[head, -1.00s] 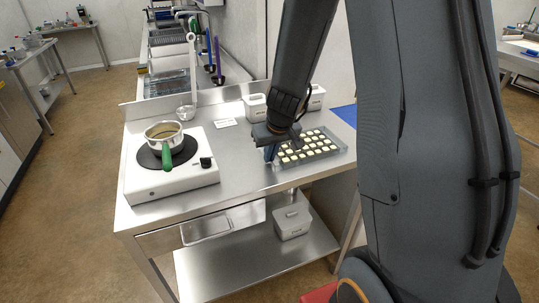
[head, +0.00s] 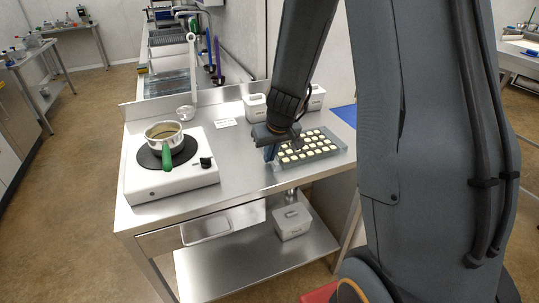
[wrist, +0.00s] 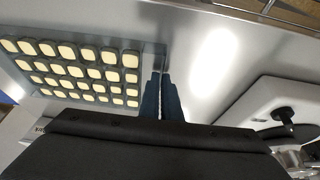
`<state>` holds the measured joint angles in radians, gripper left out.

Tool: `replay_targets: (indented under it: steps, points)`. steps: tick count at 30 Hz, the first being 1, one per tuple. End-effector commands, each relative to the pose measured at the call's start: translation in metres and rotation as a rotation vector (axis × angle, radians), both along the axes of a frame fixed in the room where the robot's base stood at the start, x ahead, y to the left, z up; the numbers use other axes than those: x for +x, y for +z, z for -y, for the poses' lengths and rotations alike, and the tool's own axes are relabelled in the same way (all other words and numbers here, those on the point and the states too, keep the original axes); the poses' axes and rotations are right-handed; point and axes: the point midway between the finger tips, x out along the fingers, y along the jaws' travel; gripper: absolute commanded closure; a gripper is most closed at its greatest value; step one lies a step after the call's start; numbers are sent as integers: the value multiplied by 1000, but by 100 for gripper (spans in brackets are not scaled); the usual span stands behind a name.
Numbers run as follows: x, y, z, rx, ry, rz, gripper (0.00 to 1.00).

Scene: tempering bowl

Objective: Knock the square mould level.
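The square mould (head: 333,153) is a blue-grey, see-through tray with rows of cream-filled square cavities. It is at the right of the steel worktable in the head view, and at the upper left in the wrist view (wrist: 150,55). My gripper (head: 271,152) is at the mould's left end in the head view. In the wrist view its two blue fingers (wrist: 160,88) are close together on the mould's end rim, shut on it. The fingertips are partly hidden by the rim. I cannot tell clearly whether the mould's underside touches the table.
A white hotplate (head: 175,183) bearing a pot with a green handle (head: 166,157) stands left on the table (head: 235,165). A small glass bowl (head: 186,113) and a white card (head: 225,122) lie at the back. The table's middle is clear.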

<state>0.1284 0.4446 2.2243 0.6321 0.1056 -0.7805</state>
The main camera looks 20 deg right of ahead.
Motion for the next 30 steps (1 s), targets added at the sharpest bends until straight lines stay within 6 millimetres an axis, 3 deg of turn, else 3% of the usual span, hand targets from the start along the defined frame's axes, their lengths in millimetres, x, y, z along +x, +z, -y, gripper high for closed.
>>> replay_targets:
  steps: [19, 29, 30]
  points:
    - [1, 29, 0, -1, 1, 3, 100]
    - [1, 30, 0, -1, 1, 3, 100]
    - [1, 30, 0, -1, 1, 3, 89]
